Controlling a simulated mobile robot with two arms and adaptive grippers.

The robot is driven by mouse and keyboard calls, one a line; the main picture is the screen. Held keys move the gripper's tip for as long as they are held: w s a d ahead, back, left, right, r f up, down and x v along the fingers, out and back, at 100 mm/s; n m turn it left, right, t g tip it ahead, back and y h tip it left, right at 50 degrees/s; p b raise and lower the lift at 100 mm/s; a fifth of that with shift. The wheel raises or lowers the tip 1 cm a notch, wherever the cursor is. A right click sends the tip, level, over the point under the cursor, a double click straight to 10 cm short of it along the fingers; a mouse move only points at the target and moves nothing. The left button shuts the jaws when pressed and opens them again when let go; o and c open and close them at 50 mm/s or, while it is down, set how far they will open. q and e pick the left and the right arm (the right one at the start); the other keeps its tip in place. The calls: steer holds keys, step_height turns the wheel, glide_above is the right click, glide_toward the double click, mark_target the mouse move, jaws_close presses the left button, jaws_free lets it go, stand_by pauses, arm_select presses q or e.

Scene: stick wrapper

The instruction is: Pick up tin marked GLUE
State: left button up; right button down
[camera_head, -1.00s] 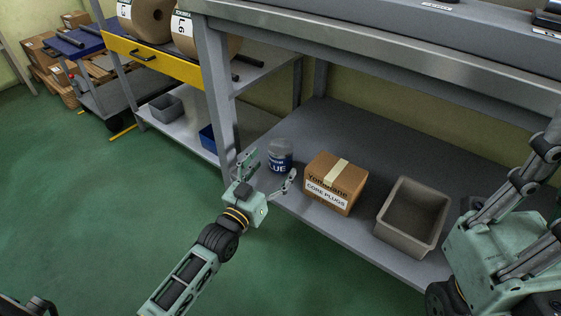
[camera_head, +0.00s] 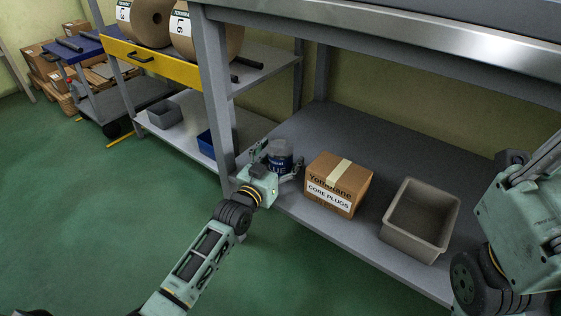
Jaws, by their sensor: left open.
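The tin marked GLUE (camera_head: 279,150) is a small dark blue can with a grey top, standing on the grey lower shelf of the workbench near its left end. My left gripper (camera_head: 277,160) is open, with one finger on the left side of the tin and the other on its right. Its palm is close in front of the tin and hides the lower part and much of the label. I cannot tell whether the fingers touch it. My right arm shows at the right edge, but its fingertips are not in view.
A cardboard box marked CORE PLUGS (camera_head: 338,184) stands just right of the tin. A grey bin (camera_head: 419,219) stands further right on the lower shelf (camera_head: 325,232). A bench leg (camera_head: 216,95) rises close left of the tin. The benchtop (camera_head: 400,45) overhangs the shelf.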

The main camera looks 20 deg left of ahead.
arm_select(q)
steer(key=shift+c, duration=0.6)
steer(key=c, duration=1.5)
steer(key=shift+r, duration=0.1)
